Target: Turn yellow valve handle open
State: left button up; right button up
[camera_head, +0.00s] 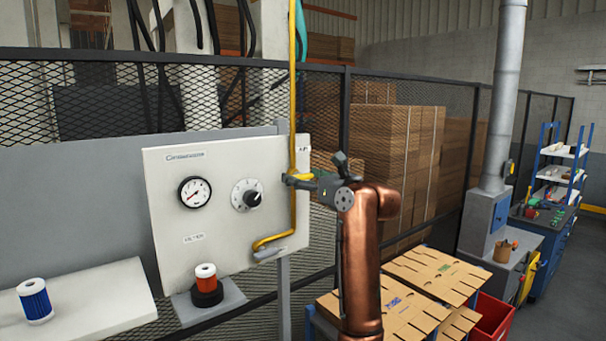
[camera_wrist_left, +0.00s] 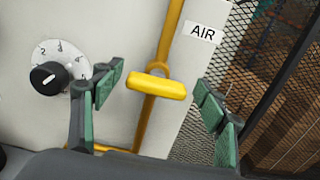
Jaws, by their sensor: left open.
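The yellow valve handle (camera_head: 303,176) sits on the yellow pipe (camera_head: 293,110) at the right edge of the white panel. In the left wrist view the handle (camera_wrist_left: 157,86) is a short bar, nearly crosswise to the pipe and slightly tilted. My left gripper (camera_head: 298,182) is at the handle, and its body partly hides it in the head view. In the left wrist view its green-padded fingers (camera_wrist_left: 158,84) are open, one on each side of the handle, with gaps visible on both sides. My right gripper is not in view.
The panel (camera_head: 165,235) carries a gauge (camera_head: 195,192) and a black knob (camera_head: 247,194). An orange-and-white cylinder (camera_head: 206,279) stands below it, and a blue one (camera_head: 35,301) at left. Mesh fence (camera_head: 455,120) runs behind. Flat cardboard (camera_head: 433,272) lies at lower right.

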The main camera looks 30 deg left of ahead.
pick_arm(q)
jog(key=shift+s+a, duration=0.1)
jog(key=shift+s, duration=0.05)
jog(key=c, duration=1.2)
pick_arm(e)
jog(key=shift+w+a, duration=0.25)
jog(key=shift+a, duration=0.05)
